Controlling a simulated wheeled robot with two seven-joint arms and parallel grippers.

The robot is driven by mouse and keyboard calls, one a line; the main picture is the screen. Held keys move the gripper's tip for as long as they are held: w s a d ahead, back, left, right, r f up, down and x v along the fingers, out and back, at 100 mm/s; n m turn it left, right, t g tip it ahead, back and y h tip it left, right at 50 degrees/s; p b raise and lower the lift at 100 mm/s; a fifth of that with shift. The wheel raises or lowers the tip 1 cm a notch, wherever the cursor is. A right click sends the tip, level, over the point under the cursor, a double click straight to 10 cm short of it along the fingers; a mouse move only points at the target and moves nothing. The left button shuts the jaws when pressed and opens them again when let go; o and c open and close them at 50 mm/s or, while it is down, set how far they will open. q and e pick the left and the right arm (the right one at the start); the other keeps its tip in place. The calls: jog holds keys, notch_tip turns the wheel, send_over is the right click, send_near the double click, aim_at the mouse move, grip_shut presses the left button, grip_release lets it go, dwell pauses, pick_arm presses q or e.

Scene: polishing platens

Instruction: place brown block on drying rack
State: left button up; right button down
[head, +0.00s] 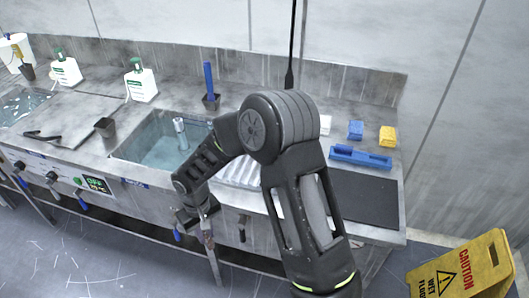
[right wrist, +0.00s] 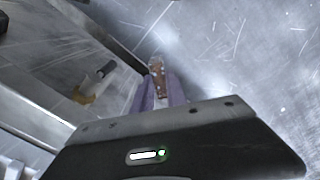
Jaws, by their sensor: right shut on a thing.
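My right gripper (head: 207,232) hangs in front of the counter's front edge, below the sink basin, pointing down. It is shut on the brown block (right wrist: 158,79), a small speckled piece held between the two greyish-purple fingers in the right wrist view. In the head view the block is too small to make out clearly. A white ribbed surface (head: 240,174), which may be the drying rack, lies right of the basin, partly hidden by my right arm. A blue rack-like holder (head: 360,157) lies farther right on the counter. My left gripper is not in view.
The water-filled basin (head: 150,150) lies left of my arm. A dark mat (head: 362,196) covers the counter's right end. Blue (head: 355,129) and yellow (head: 388,136) blocks stand behind it. Valve levers line the counter front. A yellow caution sign (head: 462,270) stands at lower right.

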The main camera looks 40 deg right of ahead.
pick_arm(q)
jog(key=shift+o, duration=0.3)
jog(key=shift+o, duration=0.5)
pick_arm(e)
jog(key=shift+f+b, duration=0.55)
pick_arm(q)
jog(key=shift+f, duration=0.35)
pick_arm(e)
jog(key=shift+r, duration=0.1)
